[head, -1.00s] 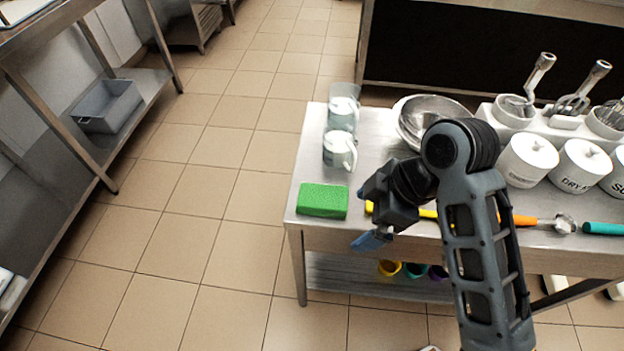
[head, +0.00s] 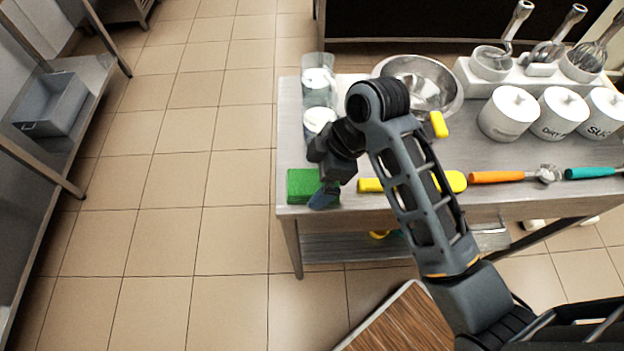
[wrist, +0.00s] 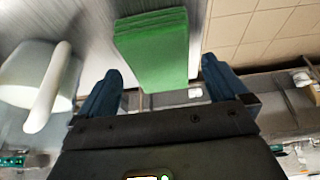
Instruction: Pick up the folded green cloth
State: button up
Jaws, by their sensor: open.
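The folded green cloth (head: 301,185) lies flat on the metal table's front left corner in the head view, partly hidden by my gripper. In the wrist view the green cloth (wrist: 158,45) shows its layered folded edge and sits ahead of and between the fingers. My gripper (head: 326,197) is at the cloth's right side in the head view; whether it touches the cloth I cannot tell. In the wrist view my gripper (wrist: 160,92) has its two blue fingers spread wide, with nothing held between them.
The steel table (head: 390,212) bears a white cup (head: 318,120) behind the cloth, which shows as a white mug (wrist: 35,85) left of my fingers in the wrist view. A metal bowl (head: 440,85), white jars (head: 510,112) and a yellow-handled tool (head: 370,185) are further right. Floor lies left.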

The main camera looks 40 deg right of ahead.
aim_at(316, 181)
jog(key=shift+w+a+f, duration=0.1)
jog(key=shift+a+f, duration=0.05)
jog(key=shift+f, duration=0.4)
jog(key=c, duration=1.1)
notch_tip(316, 181, up, 10)
jog(key=shift+p, duration=0.3)
jog(key=o, duration=0.5)
jog(key=shift+c, duration=0.2)
jog(key=c, duration=0.4)
jog(key=shift+o, duration=0.2)
